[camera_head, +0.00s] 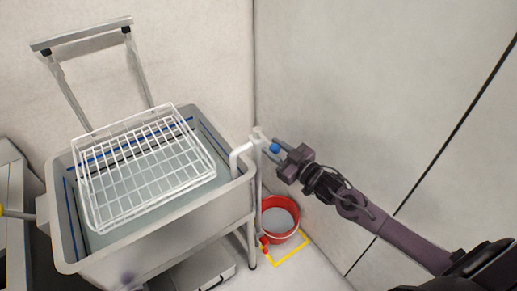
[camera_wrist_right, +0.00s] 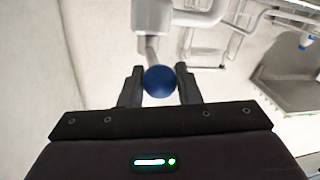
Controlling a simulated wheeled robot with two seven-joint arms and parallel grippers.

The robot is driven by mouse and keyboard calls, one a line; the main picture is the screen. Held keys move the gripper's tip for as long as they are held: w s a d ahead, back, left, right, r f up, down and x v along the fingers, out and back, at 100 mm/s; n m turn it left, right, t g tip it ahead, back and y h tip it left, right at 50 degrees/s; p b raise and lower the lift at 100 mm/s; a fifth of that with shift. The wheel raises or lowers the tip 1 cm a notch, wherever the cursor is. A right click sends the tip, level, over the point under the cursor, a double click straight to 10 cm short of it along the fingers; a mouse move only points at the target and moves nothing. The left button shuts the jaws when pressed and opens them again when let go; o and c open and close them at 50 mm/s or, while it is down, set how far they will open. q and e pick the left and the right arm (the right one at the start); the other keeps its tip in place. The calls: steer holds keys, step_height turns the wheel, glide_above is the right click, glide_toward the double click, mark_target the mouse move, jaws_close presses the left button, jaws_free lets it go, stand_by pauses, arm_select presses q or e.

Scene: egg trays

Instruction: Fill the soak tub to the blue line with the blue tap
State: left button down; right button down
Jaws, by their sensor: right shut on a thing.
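The grey soak tub (camera_head: 170,225) stands at left in the head view, with a blue line (camera_head: 73,220) along its inner walls. Greyish water (camera_head: 218,160) shows inside, but I cannot tell its exact level against the line. The white spout (camera_head: 238,158) reaches over the tub's right rim. The blue tap knob (camera_head: 275,148) is on the pipe right of the tub. My right gripper (camera_head: 280,153) is shut on this knob; in the right wrist view the blue knob (camera_wrist_right: 160,81) sits between both fingers. My left gripper is not in view.
A white wire basket (camera_head: 150,165) sits across the tub top. A red bucket (camera_head: 268,233) stands on the floor below the tap, beside yellow floor marking (camera_head: 292,256). Walls close off the back and right. A metal frame (camera_head: 82,40) rises behind the tub.

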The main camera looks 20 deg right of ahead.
steer(key=shift+d+n+y, duration=0.2)
steer(key=shift+n+y, duration=0.1)
steer(key=shift+y, duration=0.1)
steer(key=c, duration=1.1)
jaws_free()
steer(key=shift+b+v, duration=0.75)
steer(key=shift+v, duration=3.15)
steer(key=shift+w+d+r, duration=0.1)
